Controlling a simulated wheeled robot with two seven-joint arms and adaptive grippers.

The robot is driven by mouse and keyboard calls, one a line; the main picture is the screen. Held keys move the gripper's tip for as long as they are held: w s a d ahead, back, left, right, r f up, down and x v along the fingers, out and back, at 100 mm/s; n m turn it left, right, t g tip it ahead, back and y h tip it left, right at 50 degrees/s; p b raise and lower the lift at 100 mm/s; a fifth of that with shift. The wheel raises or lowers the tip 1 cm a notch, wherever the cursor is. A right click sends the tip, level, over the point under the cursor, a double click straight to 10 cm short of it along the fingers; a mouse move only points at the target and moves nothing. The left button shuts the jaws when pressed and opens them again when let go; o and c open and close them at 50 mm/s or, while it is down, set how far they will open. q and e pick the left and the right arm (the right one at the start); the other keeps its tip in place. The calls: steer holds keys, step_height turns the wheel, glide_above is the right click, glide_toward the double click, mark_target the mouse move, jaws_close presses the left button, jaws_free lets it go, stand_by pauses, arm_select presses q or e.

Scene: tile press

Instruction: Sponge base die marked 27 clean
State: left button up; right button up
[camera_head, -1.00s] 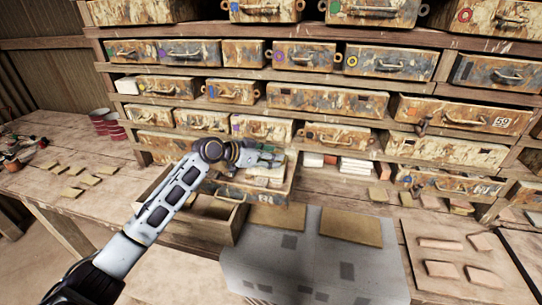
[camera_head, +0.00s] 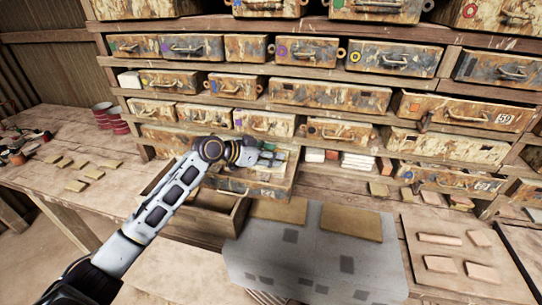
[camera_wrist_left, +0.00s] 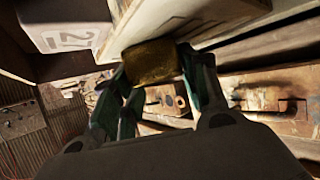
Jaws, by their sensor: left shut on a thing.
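My left gripper (camera_head: 270,156) is over the pulled-out drawer (camera_head: 262,188) below the shelves. In the left wrist view its green fingers (camera_wrist_left: 160,78) are shut on a yellow-brown sponge (camera_wrist_left: 150,62). The sponge is up against the edge of a pale block with dark marks (camera_wrist_left: 190,22); I cannot tell whether it touches. A pale grey block marked 27 (camera_wrist_left: 70,38), seen at upper left in the wrist view, is apart from the sponge. The die marked 27 cannot be made out in the head view. My right gripper is not in view.
An open wooden box (camera_head: 205,215) stands below my left forearm. A grey mat (camera_head: 300,262) with tan boards (camera_head: 350,222) lies to its right. Shelves of rusty drawers (camera_head: 330,95) fill the back. Pale bricks (camera_head: 358,162) sit on the shelf right of the gripper.

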arm_select(q)
steer(key=shift+w+d+f+b, duration=0.1)
steer(key=shift+w+d+b, duration=0.1)
steer(key=shift+w, duration=0.4)
steer(key=shift+w+d+b, duration=0.15)
steer(key=shift+w+d, duration=0.05)
steer(key=shift+w, duration=0.35)
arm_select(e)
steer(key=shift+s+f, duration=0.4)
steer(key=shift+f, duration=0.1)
arm_select(q)
steer(key=shift+s, duration=0.1)
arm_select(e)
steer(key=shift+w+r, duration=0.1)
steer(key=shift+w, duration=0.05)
arm_select(q)
steer(key=shift+s+a+p, duration=0.25)
steer(key=shift+s+p, duration=0.1)
steer(key=shift+s, duration=0.2)
steer(key=shift+s+a, duration=0.2)
steer(key=shift+s, duration=0.4)
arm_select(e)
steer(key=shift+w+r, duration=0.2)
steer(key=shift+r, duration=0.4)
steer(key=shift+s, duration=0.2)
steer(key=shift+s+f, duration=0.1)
